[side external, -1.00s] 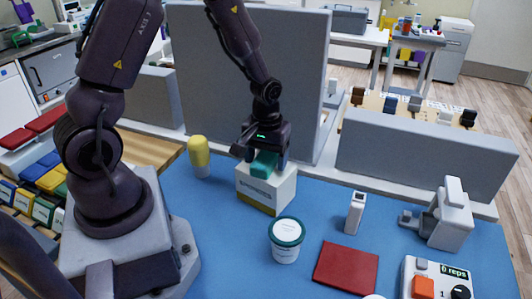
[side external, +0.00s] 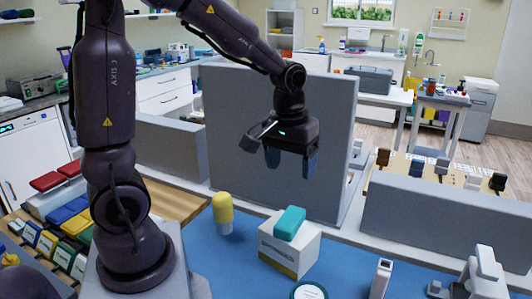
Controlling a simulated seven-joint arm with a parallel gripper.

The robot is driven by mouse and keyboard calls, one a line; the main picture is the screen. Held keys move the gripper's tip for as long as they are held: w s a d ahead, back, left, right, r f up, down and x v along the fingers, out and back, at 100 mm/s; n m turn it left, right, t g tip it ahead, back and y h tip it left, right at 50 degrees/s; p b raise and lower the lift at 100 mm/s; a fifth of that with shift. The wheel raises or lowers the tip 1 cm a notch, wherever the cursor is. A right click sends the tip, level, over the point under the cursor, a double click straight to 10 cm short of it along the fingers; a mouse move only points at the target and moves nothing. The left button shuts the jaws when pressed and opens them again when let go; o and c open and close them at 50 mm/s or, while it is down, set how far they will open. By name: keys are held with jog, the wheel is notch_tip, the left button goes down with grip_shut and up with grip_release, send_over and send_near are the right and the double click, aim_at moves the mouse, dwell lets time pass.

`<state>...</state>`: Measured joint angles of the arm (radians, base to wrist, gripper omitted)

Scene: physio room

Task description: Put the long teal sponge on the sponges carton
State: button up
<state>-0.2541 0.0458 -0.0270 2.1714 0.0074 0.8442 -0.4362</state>
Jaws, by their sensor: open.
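The long teal sponge (side external: 290,222) lies on top of the white sponges carton (side external: 288,252), which has a yellowish band low on its front. The sponge rests across the carton's top and nothing holds it. My gripper (side external: 290,165) is above the carton, clear of the sponge, with its two bluish fingers pointing down. It is open and empty.
A yellow-topped white bottle (side external: 222,212) stands left of the carton. A round tub (side external: 309,291) is in front, cut off by the frame. A tall grey panel (side external: 235,135) stands behind my gripper, and a low grey panel (side external: 440,215) is at right. Blue mat (side external: 345,262) is bare right of the carton.

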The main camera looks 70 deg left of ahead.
jog(key=s+d+r+m+t, duration=0.4)
jog(key=s+d+r+m, duration=0.3)
jog(key=s+r, duration=0.2)
jog(key=shift+s+m+t, duration=0.3)
jog(key=shift+s, duration=0.55)
